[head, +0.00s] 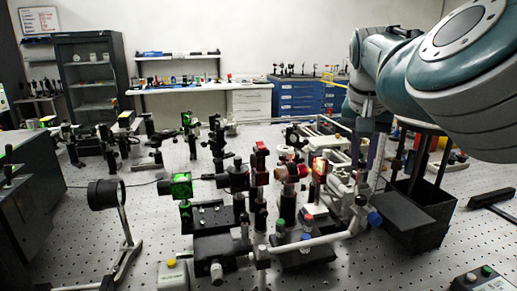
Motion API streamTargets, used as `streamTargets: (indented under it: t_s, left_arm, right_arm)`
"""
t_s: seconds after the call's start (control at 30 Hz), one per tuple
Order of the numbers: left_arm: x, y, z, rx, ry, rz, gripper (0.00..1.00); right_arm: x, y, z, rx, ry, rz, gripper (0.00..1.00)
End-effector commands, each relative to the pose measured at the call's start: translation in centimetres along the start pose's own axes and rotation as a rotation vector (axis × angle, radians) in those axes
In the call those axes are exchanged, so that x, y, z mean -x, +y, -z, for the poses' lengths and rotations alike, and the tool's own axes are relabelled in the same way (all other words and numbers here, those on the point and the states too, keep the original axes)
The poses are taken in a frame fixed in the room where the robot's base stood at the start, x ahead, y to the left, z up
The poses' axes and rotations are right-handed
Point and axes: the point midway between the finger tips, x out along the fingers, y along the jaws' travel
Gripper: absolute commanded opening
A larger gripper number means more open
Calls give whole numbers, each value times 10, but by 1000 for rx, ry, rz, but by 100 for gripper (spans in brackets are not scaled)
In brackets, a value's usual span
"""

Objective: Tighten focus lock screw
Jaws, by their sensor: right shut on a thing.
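My right arm comes in from the upper right and its wrist points down. My right gripper (369,150) is at the right end of the optical assembly, above the bench. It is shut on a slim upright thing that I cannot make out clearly. A pale metal shaft (377,168) shows just below it. Below that, a blue knob (374,218) is on the assembly's right side, apart from the gripper. I cannot tell which part is the focus lock screw. My left gripper is not in view.
A black open box (416,213) stands close right of the gripper. Red-lit and green-lit optics (181,186) crowd the middle of the perforated bench (158,222). A round black disc on a stand (103,194) is at the left. A control box (480,281) sits front right.

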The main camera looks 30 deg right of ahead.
Motion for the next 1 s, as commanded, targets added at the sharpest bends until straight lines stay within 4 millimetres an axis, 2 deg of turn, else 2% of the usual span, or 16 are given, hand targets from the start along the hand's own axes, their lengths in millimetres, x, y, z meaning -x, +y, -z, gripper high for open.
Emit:
streamTargets:
  t_s: [0.33, 0.37, 0.6, 0.87, 1.0]
  left_arm:
    - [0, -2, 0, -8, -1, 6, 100]
    - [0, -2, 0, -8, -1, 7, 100]
    - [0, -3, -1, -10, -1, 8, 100]
    - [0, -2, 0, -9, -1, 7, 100]
    - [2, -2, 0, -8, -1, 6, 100]
  right_arm:
    - [0, 0, 0, -3, 1, -1, 0]
    - [0, 0, 0, -3, 1, -1, 24]
    - [0, 0, 0, -2, 0, -1, 50]
    - [1, 0, 0, -2, 0, -1, 50]
    - [12, 0, 1, -3, 2, -1, 50]
